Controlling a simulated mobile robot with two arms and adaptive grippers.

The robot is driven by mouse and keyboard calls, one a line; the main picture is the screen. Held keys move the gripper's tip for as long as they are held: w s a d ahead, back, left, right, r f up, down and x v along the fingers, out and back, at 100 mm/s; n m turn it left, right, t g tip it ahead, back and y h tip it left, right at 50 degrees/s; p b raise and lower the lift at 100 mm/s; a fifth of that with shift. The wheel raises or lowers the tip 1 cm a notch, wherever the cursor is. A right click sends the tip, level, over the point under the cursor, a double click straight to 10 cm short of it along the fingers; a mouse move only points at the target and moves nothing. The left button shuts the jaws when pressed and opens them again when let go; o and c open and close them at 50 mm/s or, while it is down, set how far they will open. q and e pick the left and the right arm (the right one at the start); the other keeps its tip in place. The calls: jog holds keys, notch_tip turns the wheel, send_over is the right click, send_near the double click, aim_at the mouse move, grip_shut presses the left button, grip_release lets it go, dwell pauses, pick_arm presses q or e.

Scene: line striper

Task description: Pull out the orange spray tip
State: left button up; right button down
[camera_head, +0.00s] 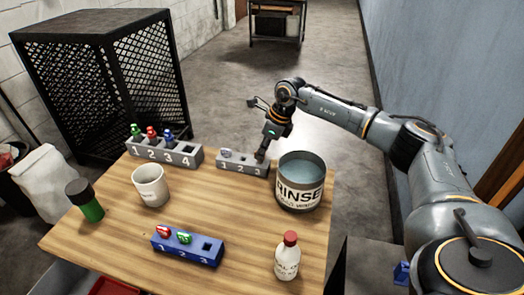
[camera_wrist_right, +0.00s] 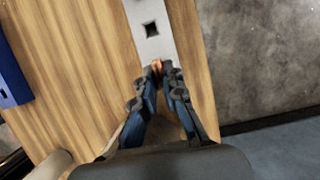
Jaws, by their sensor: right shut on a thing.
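My right gripper (camera_head: 262,154) points down at the right end of a grey block (camera_head: 229,164) numbered 1 to 3, at slot 3. In the right wrist view, the gripper (camera_wrist_right: 164,68) is shut on a small orange spray tip (camera_wrist_right: 157,64), of which only a sliver shows between the fingertips. The fingertips are at the grey block (camera_wrist_right: 139,16); I cannot tell whether the tip is still seated. The middle slot is an empty dark square, and a pale grey piece sits in slot 1. My left gripper is not in view.
A RINSE can (camera_head: 299,195) stands close right of the gripper. A grey rack (camera_head: 190,161) with green, red and blue tips is at left. A white cup (camera_head: 150,185), blue block (camera_head: 187,253), white bottle (camera_head: 287,262) and green marker-like bottle (camera_head: 91,209) stand on the wooden table.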

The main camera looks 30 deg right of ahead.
jog(key=shift+r, duration=0.15)
jog(key=shift+r+p, duration=1.75)
jog(key=shift+r, duration=0.65)
